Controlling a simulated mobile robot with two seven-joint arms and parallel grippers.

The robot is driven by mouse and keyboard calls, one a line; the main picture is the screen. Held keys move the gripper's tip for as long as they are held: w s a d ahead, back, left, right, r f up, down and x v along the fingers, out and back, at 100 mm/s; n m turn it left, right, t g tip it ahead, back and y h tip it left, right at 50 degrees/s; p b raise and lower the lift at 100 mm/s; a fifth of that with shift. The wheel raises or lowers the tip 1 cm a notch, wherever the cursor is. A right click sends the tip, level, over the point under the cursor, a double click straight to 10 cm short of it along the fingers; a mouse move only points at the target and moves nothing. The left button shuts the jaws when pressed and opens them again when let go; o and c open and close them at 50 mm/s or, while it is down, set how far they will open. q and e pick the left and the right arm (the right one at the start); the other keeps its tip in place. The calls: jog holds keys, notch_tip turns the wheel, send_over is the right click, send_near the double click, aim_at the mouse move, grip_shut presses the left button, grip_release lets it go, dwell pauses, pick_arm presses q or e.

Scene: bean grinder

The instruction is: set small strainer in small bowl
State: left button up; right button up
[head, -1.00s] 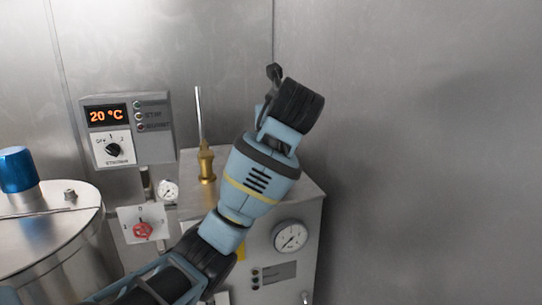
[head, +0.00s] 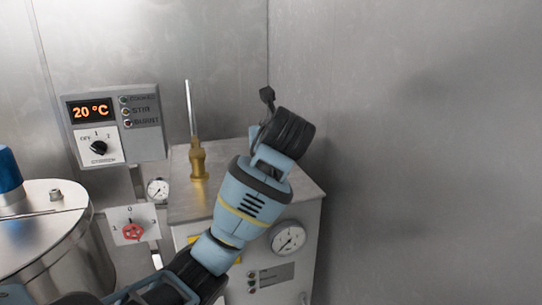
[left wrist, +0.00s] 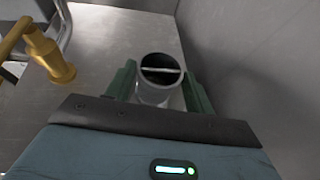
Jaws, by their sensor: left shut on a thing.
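My left gripper (left wrist: 160,84) has its green fingers on both sides of a small grey metal cylinder (left wrist: 154,96) and is shut on it. The cylinder has a dark round opening with a thin bar across it. I cannot tell for sure whether it is the small strainer. In the head view my left arm reaches up from the lower left in front of the grey steel box; the fingers and the held thing do not show clearly there. I cannot make out a small bowl in either view. My right gripper is not in view.
The steel box (head: 188,208) carries a brass fitting (head: 197,160) with a thin upright rod. A control panel (head: 115,125) reading 20 °C is at the left, above a red valve knob (head: 133,232). A lidded steel vessel (head: 40,205) stands at far left. Bare metal wall (head: 420,140) fills the right.

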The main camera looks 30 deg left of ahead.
pick_arm(q)
jog(key=shift+f, duration=1.95)
jog(key=shift+f, duration=0.15)
jog(key=o, duration=1)
jog(key=shift+s+d+r, duration=0.1)
jog(key=shift+r, duration=0.1)
jog(key=v, duration=1.1)
jog(key=shift+s+d, duration=0.2)
jog(key=shift+s, duration=0.15)
